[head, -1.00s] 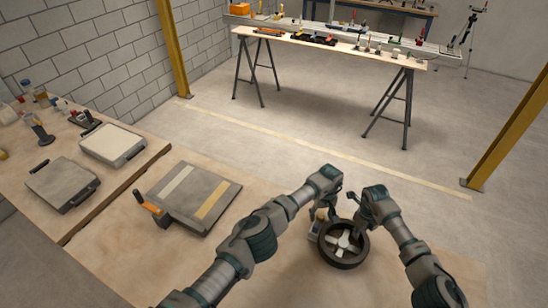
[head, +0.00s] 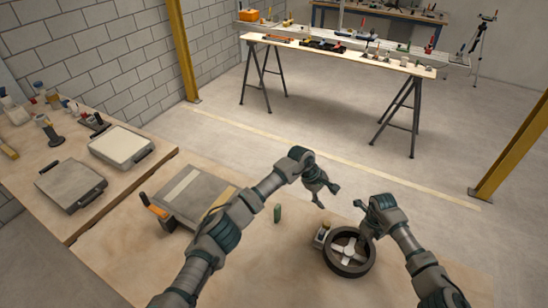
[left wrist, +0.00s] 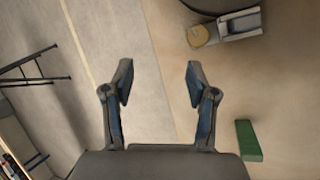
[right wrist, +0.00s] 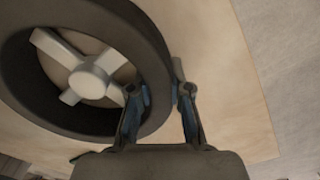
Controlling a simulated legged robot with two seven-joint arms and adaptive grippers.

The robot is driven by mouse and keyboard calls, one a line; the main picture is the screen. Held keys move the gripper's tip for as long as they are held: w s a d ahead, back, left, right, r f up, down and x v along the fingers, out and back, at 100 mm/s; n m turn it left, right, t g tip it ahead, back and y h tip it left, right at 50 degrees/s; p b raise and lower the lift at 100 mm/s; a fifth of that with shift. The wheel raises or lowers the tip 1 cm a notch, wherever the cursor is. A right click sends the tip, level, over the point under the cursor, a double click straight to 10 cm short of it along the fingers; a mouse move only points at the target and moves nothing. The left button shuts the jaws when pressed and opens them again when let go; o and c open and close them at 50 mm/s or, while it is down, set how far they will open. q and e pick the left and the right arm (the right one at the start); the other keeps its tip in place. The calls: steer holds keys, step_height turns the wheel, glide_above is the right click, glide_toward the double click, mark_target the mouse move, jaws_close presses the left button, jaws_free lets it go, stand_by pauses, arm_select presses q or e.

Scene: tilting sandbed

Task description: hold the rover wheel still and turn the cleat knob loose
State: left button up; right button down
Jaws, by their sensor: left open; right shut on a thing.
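The dark rover wheel (head: 333,262) with pale spokes lies on the wooden table at the lower right of the head view. My right gripper (right wrist: 161,95) is shut on the wheel's rim, with a finger on each side of it; the wheel also shows at upper left in the right wrist view (right wrist: 150,45). A small grey cleat block (left wrist: 240,24) with a round tan knob (left wrist: 199,36) sits left of the wheel in the head view. My left gripper (head: 329,197) is open and empty, above and apart from the knob. Whether the knob is loose cannot be told.
A grey panel (head: 183,204) with pale strips and an orange-handled part (head: 158,211) lie further left.

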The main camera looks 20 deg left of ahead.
arm_select(q)
steer(key=w+a+r+n+t+h, duration=0.1)
steer(key=a+r+n+t, duration=0.3)
steer(key=a+n, duration=0.4)
steer(key=w+a+r+n+t+h, duration=0.2)
steer(key=a+r+n+t, duration=0.2)
steer(key=a+n, duration=0.4)
steer(key=a, duration=0.5)
steer(key=shift+w+a+r+t, duration=0.15)
steer(key=shift+w+r+t, duration=0.1)
steer(key=shift+r+t, duration=0.1)
steer(key=m+g+y, duration=0.8)
steer(key=m+g, duration=0.3)
steer(key=m, duration=1.3)
glide_toward(327, 222)
step_height(327, 222, down, 9)
steer(key=shift+s+f, duration=0.15)
steer(key=shift+s, duration=0.05)
